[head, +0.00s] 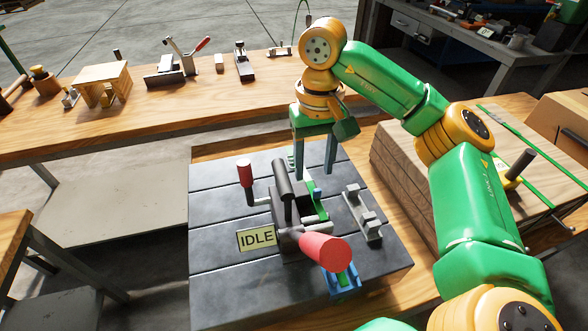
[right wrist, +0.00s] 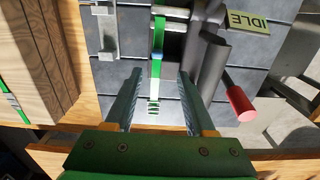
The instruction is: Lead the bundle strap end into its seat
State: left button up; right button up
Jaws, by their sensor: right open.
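The green strap (right wrist: 158,38) runs between my right gripper's fingers in the right wrist view. It has a blue band and a pale, ribbed end (right wrist: 153,106). In the head view a short green piece of strap (head: 319,207) shows beside the dark tool (head: 288,212). My right gripper (head: 312,172) is open, pointing down over the back of the steel plate. Its fingers (right wrist: 160,76) stand either side of the strap, apart from it. I cannot tell their height above it or clearly make out the seat. My left gripper is not in view.
The grooved plate (head: 215,290) bears an IDLE sign (head: 256,238), a red-knobbed lever (head: 245,174), a large red handle (head: 325,249), a blue holder (head: 345,284) and a grey bracket (head: 361,213). A wooden bundle (head: 405,185) stands at right. The plate's left side is clear.

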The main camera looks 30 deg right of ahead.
aim_at(317, 191)
jog(key=shift+f, duration=0.35)
jog(key=shift+s+d+f+p, duration=0.1)
jog(key=shift+s+f+p, duration=0.35)
jog(key=shift+s+f, duration=0.45)
jog(key=f, duration=0.4)
jog(key=shift+w+d+p, duration=0.1)
jog(key=shift+w+p, duration=0.15)
jog(key=shift+p, duration=0.05)
jog(key=shift+w, duration=0.15)
grip_shut()
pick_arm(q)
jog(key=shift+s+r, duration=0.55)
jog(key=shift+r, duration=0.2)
